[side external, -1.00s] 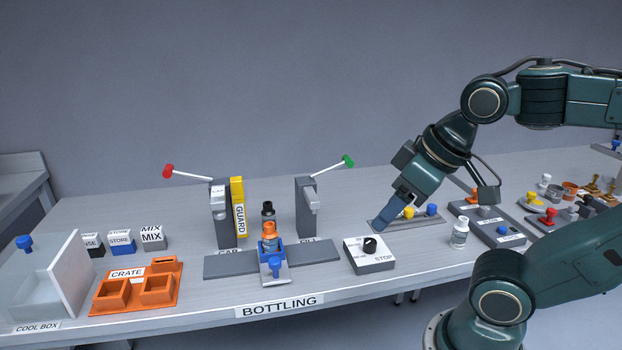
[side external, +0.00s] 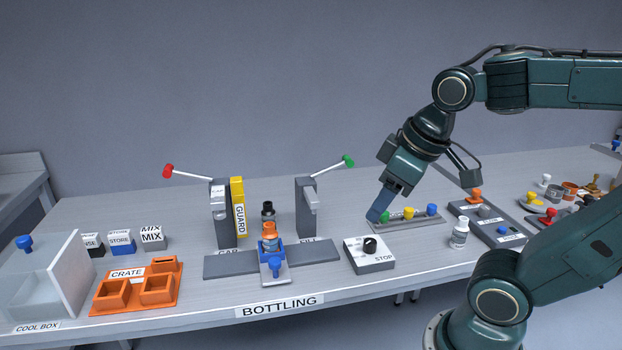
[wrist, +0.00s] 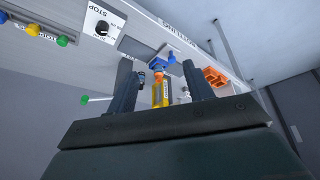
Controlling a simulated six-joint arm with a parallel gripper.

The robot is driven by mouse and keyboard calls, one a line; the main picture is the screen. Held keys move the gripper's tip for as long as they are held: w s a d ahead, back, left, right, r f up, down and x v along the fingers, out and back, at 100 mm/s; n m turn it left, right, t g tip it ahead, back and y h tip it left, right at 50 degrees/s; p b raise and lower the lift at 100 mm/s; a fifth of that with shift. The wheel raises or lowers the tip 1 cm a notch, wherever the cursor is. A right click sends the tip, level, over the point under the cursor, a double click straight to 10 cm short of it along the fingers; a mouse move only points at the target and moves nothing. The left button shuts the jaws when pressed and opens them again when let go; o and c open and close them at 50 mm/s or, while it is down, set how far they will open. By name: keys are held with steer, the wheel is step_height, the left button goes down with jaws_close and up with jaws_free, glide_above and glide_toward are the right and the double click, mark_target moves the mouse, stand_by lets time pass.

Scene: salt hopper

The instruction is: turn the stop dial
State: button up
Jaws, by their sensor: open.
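The stop dial is a black knob (side external: 370,245) on a white-topped box (side external: 369,257) labelled STOP, right of the bottling station. In the wrist view the knob (wrist: 102,28) is at the upper left, outside the space between my fingers. My gripper (side external: 376,216) is open, above and slightly behind the box, apart from the knob. Its two fingers also show in the wrist view (wrist: 159,82), with nothing held between them. Which way the dial points is too small to tell for sure.
A bar with green, yellow and blue knobs (side external: 408,217) lies just behind my gripper. A white bottle (side external: 459,234) stands to the right. Bench in front of the box is clear.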

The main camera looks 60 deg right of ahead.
steer(key=w+d+f+n+g, duration=0.3)
steer(key=w+d, duration=0.3)
steer(key=d, duration=0.2)
steer(key=n+g, duration=0.2)
glide_above(370, 241)
step_height(370, 241, down, 5)
steer(key=shift+f, duration=0.15)
steer(key=shift+f, duration=6.75)
steer(key=shift+c, duration=0.4)
steer(key=c, duration=0.9)
